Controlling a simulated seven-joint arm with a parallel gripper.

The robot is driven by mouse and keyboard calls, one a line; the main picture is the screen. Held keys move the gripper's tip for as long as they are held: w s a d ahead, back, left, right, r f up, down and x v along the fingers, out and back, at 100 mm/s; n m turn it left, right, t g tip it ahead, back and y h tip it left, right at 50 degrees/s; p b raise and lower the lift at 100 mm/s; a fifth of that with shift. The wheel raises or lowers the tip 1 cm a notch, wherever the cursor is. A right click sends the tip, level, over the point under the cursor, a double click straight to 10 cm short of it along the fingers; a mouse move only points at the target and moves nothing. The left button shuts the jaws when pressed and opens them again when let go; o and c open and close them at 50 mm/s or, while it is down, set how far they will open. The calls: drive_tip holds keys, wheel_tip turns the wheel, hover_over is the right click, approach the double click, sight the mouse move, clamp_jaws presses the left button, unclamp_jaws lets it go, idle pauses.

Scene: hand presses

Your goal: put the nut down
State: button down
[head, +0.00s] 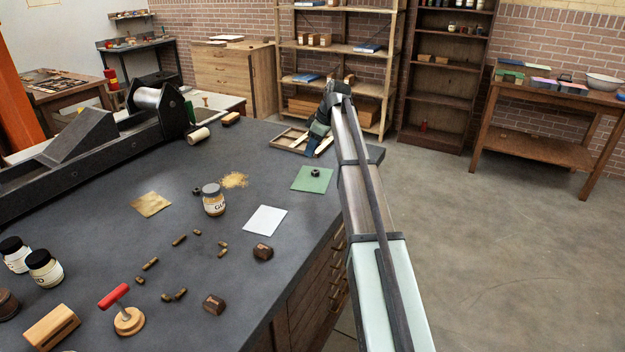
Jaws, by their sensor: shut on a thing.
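My gripper (311,147) is at the far right corner of the dark worktop, low over a shallow wooden tray (278,141). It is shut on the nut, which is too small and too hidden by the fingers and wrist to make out. Whether the nut touches the tray, I cannot tell. One dark nut (315,173) lies on a green card (302,180) just in front of the tray. Another dark nut (196,191) lies on the bare worktop, left of the glue jar (213,200).
The worktop (115,255) also holds a white card (265,221), a brass-coloured sheet (151,205), yellow crumbs (234,180), several small brown pegs and a red-handled stamp (125,312). A long press (110,135) stands at the back left. The worktop's right edge runs beneath my arm.

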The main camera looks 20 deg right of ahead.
sight(308, 181)
drive_tip(key=shift+s+f, duration=0.15)
drive_tip(key=shift+f, duration=4.95)
drive_tip(key=shift+f, duration=0.1)
drive_tip(key=c, duration=1.1)
unclamp_jaws()
drive_tip(key=shift+c, duration=0.2)
drive_tip(key=v, duration=1.2)
drive_tip(key=shift+a, duration=0.1)
